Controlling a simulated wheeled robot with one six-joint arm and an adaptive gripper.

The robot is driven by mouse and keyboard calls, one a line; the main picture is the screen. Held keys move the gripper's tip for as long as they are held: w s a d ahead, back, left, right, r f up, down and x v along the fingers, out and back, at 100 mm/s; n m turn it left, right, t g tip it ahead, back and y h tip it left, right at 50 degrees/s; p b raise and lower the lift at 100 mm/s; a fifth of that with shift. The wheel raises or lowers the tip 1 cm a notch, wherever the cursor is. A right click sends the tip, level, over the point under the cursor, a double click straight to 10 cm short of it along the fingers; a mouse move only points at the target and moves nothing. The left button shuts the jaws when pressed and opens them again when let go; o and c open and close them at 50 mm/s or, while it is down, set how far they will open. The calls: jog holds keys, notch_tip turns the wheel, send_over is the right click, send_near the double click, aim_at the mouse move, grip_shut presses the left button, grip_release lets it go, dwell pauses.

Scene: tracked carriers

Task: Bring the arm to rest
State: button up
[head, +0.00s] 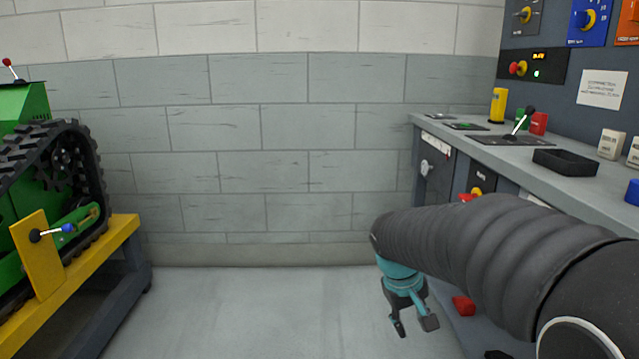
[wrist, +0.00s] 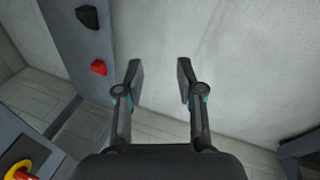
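My arm, in a ribbed black sleeve, reaches in from the right of the head view. My gripper (head: 414,327) hangs at its end with a teal mount and dark fingers, pointing down over the floor. In the wrist view my gripper (wrist: 157,78) has its two fingers apart, with bare grey floor showing between them. It is open and holds nothing. It touches nothing that I can see.
A grey bench (head: 460,131) with a lever, a black tray (head: 565,162) and small blocks runs along the right. A red piece (head: 463,305) lies low beside my gripper. A green tracked carrier (head: 24,115) stands on a yellow-edged stand at left. The floor between is clear.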

jog(key=s+a+r+m+t+y+p, duration=0.1)
jog(key=s+r, duration=0.4)
jog(key=s, duration=0.5)
jog(key=s+a+r+m+t+y+p, duration=0.1)
jog(key=s+r+t+y+p, duration=0.1)
jog(key=s, duration=0.8)
notch_tip(320, 180, up, 3)
jog(key=shift+s+r+m+t+p, duration=0.15)
jog(key=shift+s+m+t+p, duration=0.35)
jog(key=shift+p, duration=0.65)
jog(key=shift+w+a, duration=0.1)
jog(key=shift+w, duration=0.1)
